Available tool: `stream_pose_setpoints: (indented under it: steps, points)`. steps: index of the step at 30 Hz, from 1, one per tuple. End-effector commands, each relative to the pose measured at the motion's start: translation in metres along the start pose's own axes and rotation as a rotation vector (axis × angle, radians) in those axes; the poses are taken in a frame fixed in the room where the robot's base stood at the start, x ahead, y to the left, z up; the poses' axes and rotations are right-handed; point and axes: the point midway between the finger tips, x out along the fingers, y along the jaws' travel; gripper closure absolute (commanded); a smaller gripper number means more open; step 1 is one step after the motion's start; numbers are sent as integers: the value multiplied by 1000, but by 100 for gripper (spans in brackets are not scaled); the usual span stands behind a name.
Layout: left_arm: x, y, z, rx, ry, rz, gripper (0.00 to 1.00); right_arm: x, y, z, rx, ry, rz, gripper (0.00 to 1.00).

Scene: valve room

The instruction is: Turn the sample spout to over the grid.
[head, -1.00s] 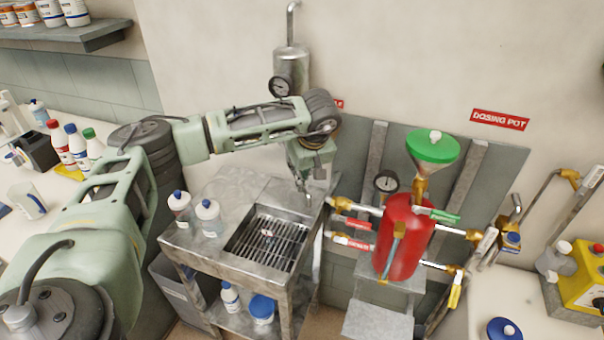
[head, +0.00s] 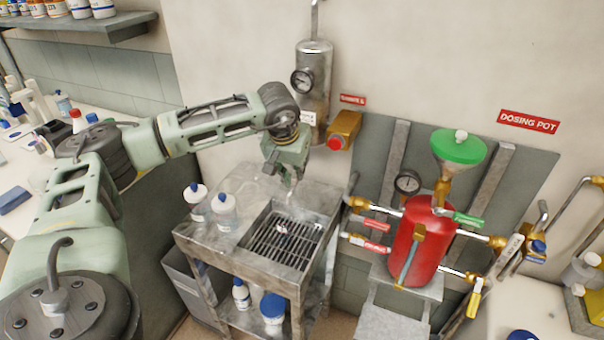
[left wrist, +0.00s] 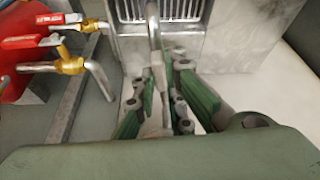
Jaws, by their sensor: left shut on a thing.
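The sample spout (left wrist: 153,40) is a thin bent metal tube, seen in the left wrist view. My left gripper (left wrist: 160,100) is shut on it, with green-backed fingers on both sides. In the head view my left gripper (head: 290,178) is above the back edge of the steel sink stand. The grid (head: 283,240) is a dark slatted grate set in the top of that stand. It also shows at the top of the left wrist view (left wrist: 183,8), where the spout overlaps its slats. The spout's outlet is hard to make out. My right gripper is not in view.
A brass valve with a red knob (head: 343,130) is on the wall right of my left gripper. Two white bottles (head: 225,212) stand on the stand left of the grid. A red dosing pot (head: 418,240) with pipes and levers stands to the right.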

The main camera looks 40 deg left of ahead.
Motion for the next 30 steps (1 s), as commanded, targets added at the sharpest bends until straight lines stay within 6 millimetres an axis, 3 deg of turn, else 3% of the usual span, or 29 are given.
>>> stream_pose_setpoints:
  steps: [9, 23, 24, 30]
  points:
    - [0, -4, 0, 100, 1, 41, 100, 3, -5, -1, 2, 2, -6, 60]
    - [0, -5, -1, 116, 1, 46, 100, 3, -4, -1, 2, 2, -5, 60]
    - [-1, -5, -1, 116, 1, 46, 89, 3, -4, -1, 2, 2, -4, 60]
    - [0, -4, -1, 115, 1, 46, 71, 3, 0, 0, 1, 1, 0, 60]
